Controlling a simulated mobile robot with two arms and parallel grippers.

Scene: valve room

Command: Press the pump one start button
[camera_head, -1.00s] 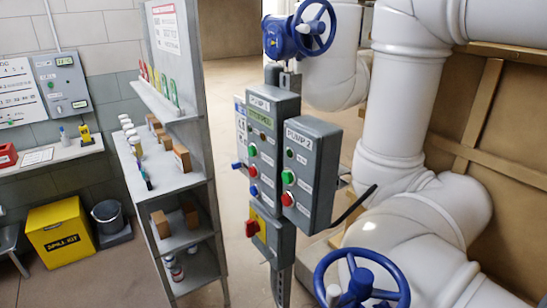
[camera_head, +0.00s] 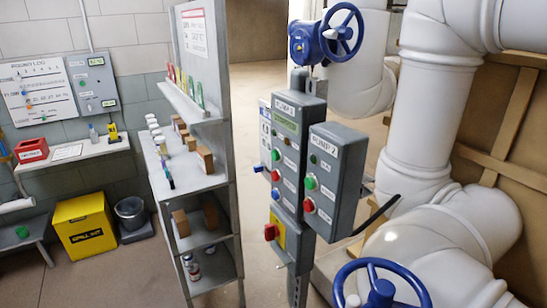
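The pump one control box (camera_head: 287,150) is grey, with a label at its top and a greenish display below it. It stands on a post in the middle of the view. Its green button (camera_head: 276,155) sits at the upper left of its button column, with a red button (camera_head: 275,175) and a blue button (camera_head: 275,194) below it. The pump two box (camera_head: 338,160) is to its right, with its own green button (camera_head: 310,182) and red button (camera_head: 309,205). Neither of my grippers is in view.
A red rotary switch (camera_head: 270,231) on a yellow plate is below the boxes. Blue handwheels are above (camera_head: 341,32) and at the bottom right (camera_head: 381,288). White pipes (camera_head: 430,90) fill the right. A grey shelf (camera_head: 190,178) stands left; bare floor lies between.

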